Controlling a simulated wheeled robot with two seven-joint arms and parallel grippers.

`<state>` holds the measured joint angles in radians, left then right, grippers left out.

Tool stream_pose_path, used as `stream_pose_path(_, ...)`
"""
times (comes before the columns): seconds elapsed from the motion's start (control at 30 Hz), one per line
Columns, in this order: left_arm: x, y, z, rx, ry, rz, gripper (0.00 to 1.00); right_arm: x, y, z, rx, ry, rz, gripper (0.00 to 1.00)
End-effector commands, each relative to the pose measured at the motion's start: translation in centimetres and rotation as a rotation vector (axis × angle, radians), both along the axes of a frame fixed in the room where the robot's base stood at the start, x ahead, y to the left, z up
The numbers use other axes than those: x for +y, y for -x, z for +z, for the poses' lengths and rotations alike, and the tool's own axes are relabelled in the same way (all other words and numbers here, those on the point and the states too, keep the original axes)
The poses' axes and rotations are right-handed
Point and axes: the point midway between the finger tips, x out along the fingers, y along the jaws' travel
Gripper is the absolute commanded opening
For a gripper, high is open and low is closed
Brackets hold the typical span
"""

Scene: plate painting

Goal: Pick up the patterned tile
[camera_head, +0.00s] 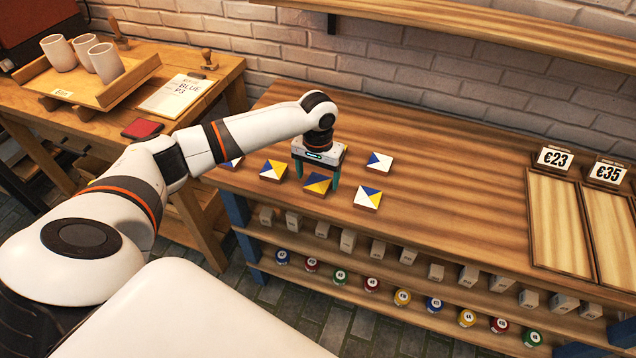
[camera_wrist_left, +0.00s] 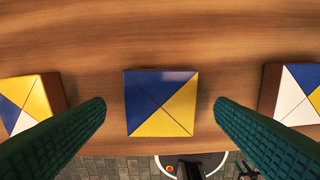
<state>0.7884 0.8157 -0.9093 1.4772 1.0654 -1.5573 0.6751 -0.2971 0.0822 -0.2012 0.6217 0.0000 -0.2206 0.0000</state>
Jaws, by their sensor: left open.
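A square blue and yellow patterned tile (camera_head: 317,186) lies on the wooden bench near its front edge. It also shows in the middle of the left wrist view (camera_wrist_left: 162,88). My left gripper (camera_head: 316,178) points down over this tile, with one green finger on each side. In the left wrist view the open fingers (camera_wrist_left: 159,104) stand apart from the tile, with a gap on both sides. Other tiles in blue, yellow and white lie around it: one at left (camera_head: 273,170), one at front right (camera_head: 367,198), one at back right (camera_head: 380,161). My right gripper is not in view.
Another tile (camera_head: 232,163) is partly hidden behind my left arm. Wooden frames (camera_head: 558,222) with price signs lie at the right of the bench. Small paint pots and blocks stand on shelves below. A side table (camera_head: 205,62) holds cups and a clipboard. Mid-bench is clear.

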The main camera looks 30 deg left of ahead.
Motion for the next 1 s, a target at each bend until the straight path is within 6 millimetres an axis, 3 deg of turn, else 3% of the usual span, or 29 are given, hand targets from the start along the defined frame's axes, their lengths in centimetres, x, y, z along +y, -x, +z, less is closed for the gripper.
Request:
stream_pose_path(0.13,0.0,0.0,-1.5,0.001,0.001,0.0,0.78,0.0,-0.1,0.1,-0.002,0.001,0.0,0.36)
stream_pose_path(0.4,0.0,0.0,-1.7,-0.001,0.0,-0.001,0.77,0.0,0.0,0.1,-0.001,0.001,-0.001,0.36)
stream_pose_path(0.7,0.0,0.0,-1.7,-0.001,0.0,0.0,0.27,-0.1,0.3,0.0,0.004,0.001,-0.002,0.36)
stream_pose_path(1.0,0.0,-0.1,-1.1,-0.004,0.0,0.0,0.27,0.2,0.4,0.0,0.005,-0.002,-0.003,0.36)
